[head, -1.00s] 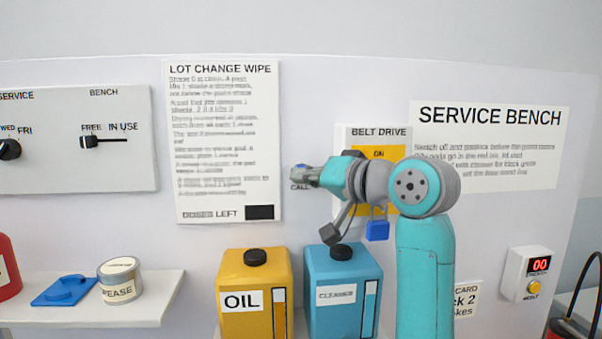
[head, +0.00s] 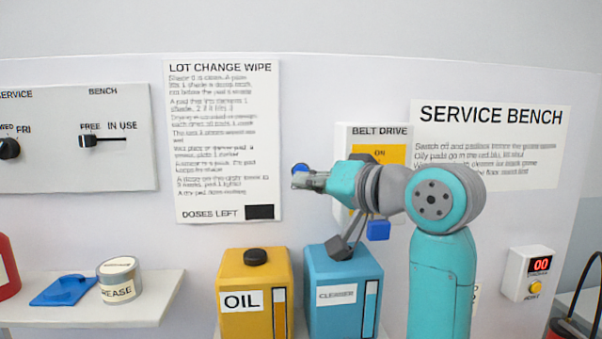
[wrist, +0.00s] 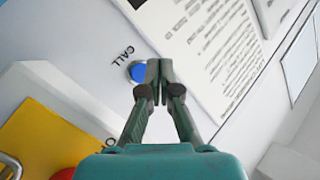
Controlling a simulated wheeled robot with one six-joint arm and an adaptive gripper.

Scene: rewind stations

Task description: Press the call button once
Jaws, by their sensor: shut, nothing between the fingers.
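The call button is a round blue button (wrist: 137,72) on the pale wall, with the word CALL beside it in the wrist view. In the head view, part of the blue button (head: 300,168) shows just above my gripper's tip, and its label is hidden. My gripper (head: 297,181) is shut and empty, pointing left in front of the wall. In the wrist view, my gripper's closed fingertips (wrist: 158,72) overlap the right edge of the button. I cannot tell whether they touch it.
The lot change wipe sheet (head: 222,140) is on the wall left of the button. The belt drive box (head: 343,143) is behind my arm. A yellow oil can (head: 238,275) and a blue cleaner can (head: 322,265) stand below. Wall around the button is clear.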

